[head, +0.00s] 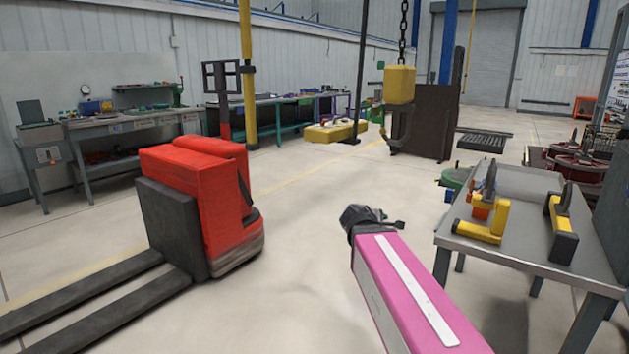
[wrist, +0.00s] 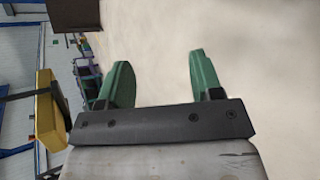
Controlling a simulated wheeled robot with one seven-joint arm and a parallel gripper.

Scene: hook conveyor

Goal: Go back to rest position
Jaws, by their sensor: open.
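My arm, a pink link with a white stripe, reaches forward from the bottom right of the head view. My gripper (head: 368,217) is at its far end, dark and small there, held in the air over bare floor. In the wrist view my gripper (wrist: 163,82) shows two green fingers standing well apart with nothing between them. Beyond the fingers is pale floor. A yellow hook block (head: 399,84) hangs from a chain behind my gripper, with a dark hook (head: 403,139) below it. The gripper is apart from it.
A red pallet truck (head: 197,195) with dark forks stands at the left. A grey table (head: 540,255) with yellow and black tools stands close on the right. A yellow flat piece (head: 330,131) is farther back. Workbenches line the left wall. Open floor lies in the middle.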

